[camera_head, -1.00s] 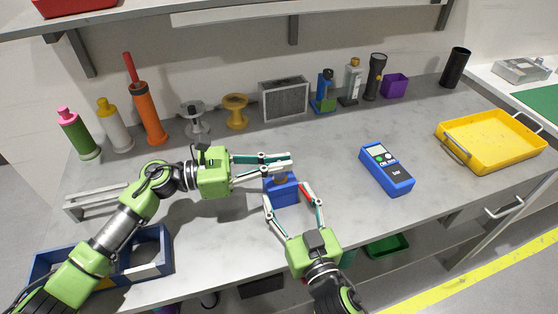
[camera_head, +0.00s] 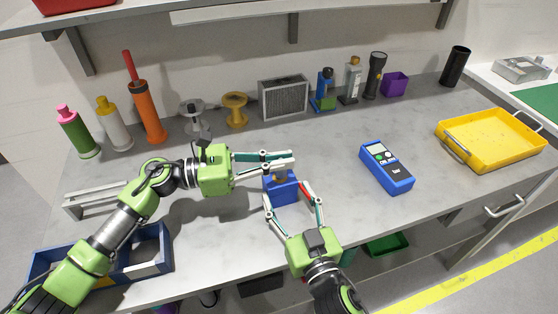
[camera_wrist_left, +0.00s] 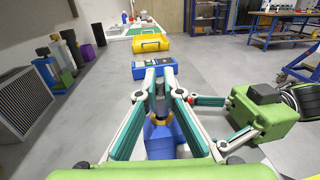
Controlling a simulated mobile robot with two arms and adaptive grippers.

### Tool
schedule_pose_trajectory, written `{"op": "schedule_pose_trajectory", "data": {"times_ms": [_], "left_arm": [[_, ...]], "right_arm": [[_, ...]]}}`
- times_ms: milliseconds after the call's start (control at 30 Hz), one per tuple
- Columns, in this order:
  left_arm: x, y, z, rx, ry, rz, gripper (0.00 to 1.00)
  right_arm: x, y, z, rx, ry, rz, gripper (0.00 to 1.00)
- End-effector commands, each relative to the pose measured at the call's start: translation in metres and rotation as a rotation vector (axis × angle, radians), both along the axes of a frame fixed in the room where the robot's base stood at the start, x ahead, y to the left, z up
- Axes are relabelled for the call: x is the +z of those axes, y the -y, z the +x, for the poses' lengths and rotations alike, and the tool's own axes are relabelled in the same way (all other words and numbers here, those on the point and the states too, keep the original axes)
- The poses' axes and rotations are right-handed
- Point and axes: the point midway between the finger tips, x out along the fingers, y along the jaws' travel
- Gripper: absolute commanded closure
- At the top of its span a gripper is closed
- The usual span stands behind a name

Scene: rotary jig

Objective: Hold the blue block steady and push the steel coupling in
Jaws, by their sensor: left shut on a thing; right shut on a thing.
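The blue block (camera_head: 283,192) stands near the middle of the table's front part. It also shows in the left wrist view (camera_wrist_left: 160,142), below the fingertips. My right gripper (camera_head: 285,197) is shut on the blue block, with one finger on each side. My left gripper (camera_head: 287,163) is shut on the steel coupling (camera_wrist_left: 160,96), directly above the block. A brass-coloured ring (camera_wrist_left: 160,120) shows between the coupling and the block. The fingers hide much of the coupling, and I cannot tell how deep it sits.
A blue meter (camera_head: 387,168) and a yellow tray (camera_head: 487,141) lie to the right. Bottles, spools and a grey filter box (camera_head: 284,98) line the back. A blue divided bin (camera_head: 150,250) is at front left. The table between block and meter is clear.

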Motion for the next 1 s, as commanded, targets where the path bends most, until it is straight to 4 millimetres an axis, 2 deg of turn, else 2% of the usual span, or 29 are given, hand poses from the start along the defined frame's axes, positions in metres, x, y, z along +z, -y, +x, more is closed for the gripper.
{"op": "schedule_pose_trajectory", "data": {"times_ms": [200,1000], "left_arm": [[0.0104,-0.0009,0.0002,-0.001,0.006,-0.001,1.00],[0.0123,-0.0024,0.0015,0.001,0.009,0.000,1.00]], "right_arm": [[0.0007,0.0003,0.0003,-0.001,-0.001,0.001,0.76],[0.0009,0.0003,0.0002,-0.001,-0.002,0.000,0.76]]}}
